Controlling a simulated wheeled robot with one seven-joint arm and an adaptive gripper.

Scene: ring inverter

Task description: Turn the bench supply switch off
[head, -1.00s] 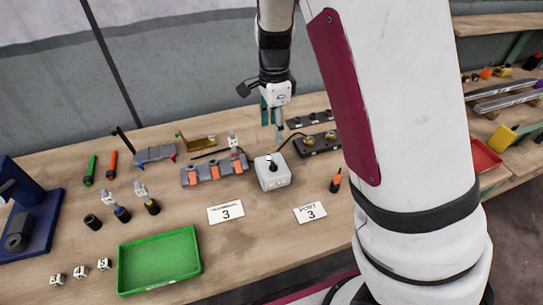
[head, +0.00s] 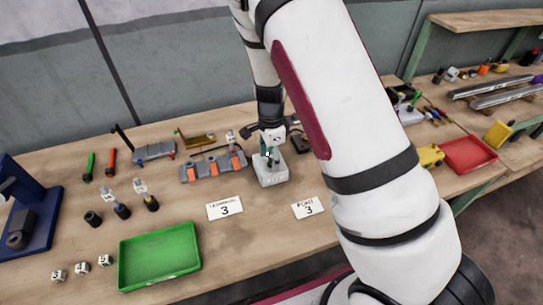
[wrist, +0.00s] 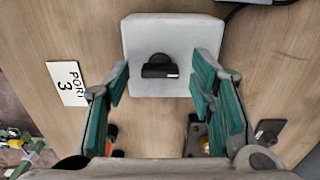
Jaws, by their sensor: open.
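The bench supply switch appears to be a light grey box (head: 272,177) with a black knob on top. In the wrist view the box (wrist: 138,35) lies ahead, and the black knob (wrist: 160,66) sits on its face with a small white mark at its right end. My gripper (head: 268,157) is over the box in the head view and largely hides the knob there. In the wrist view my gripper (wrist: 162,82) is open, its green-padded fingers apart on either side of the knob. No contact with the knob is visible.
A grey fixture with orange parts (head: 213,167) stands just left of the box. Cards reading 3 (head: 224,208) and PORT 3 (head: 308,207) lie in front. A green tray (head: 160,257) is at front left. Bare tabletop lies between the tray and the cards.

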